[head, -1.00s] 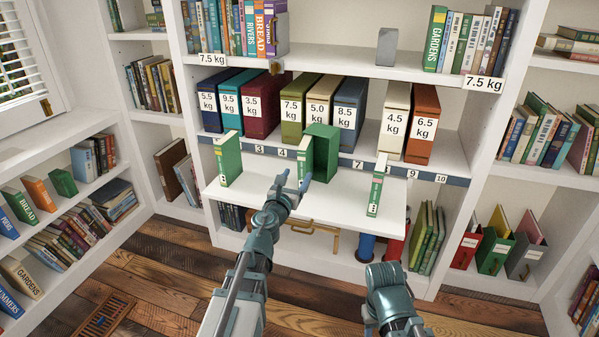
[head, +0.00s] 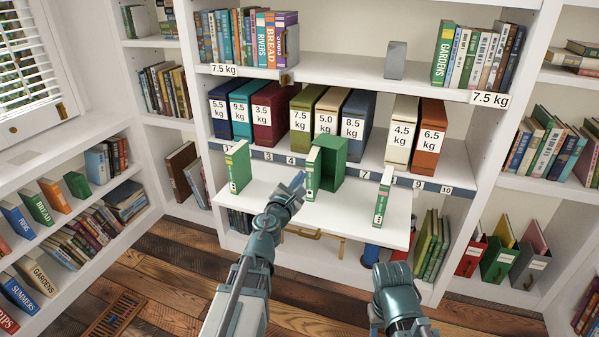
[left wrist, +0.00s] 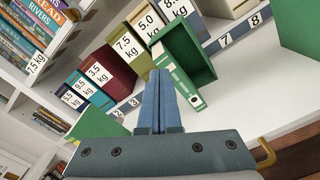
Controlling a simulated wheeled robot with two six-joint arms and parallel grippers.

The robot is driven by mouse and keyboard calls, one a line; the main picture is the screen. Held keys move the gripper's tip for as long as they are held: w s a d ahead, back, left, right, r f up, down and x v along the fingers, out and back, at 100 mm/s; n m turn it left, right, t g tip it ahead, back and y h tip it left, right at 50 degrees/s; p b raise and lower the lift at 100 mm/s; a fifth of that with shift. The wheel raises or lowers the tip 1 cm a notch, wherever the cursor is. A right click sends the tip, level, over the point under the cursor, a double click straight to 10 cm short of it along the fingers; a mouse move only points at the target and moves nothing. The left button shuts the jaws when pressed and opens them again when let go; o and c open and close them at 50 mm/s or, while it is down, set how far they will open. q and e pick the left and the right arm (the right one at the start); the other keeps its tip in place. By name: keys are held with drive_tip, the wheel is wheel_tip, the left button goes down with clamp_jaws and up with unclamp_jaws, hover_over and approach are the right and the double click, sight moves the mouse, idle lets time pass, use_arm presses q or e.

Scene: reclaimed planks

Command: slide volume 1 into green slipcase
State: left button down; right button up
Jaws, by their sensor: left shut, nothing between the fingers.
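A thin green-and-white book (head: 312,174), seemingly volume 1 with one mark low on its spine, stands upright at the left side of the open green slipcase (head: 332,163). Its spine faces me and sticks out in front of the case; how deep it sits I cannot tell. The left wrist view shows the book (left wrist: 176,78) and the case's empty-looking interior (left wrist: 190,52). My left gripper (head: 299,180) is shut and empty, its tips just left of the book's lower spine; contact is unclear. Its fingers (left wrist: 157,98) show together. My right gripper's fingers are hidden behind its arm.
Two similar green books stand on the white pull-out shelf (head: 270,205), one at left (head: 237,168) and one at right (head: 383,197). Weight-labelled volumes (head: 302,120) line the shelf behind. Bare shelf lies between the slipcase and the right book.

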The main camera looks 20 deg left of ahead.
sight(310, 162)
use_arm(q)
drive_tip(key=shift+s+r+m, duration=0.1)
drive_tip(key=shift+r+m, duration=0.05)
drive_tip(key=shift+m, duration=0.15)
drive_tip(key=shift+w, duration=3.05)
drive_tip(key=shift+w+d, duration=0.2)
drive_tip(key=shift+w, duration=3.25)
drive_tip(key=shift+s, duration=0.1)
drive_tip(key=shift+s+a, duration=0.1)
drive_tip(key=shift+s, duration=1.35)
drive_tip(key=shift+s, duration=0.1)
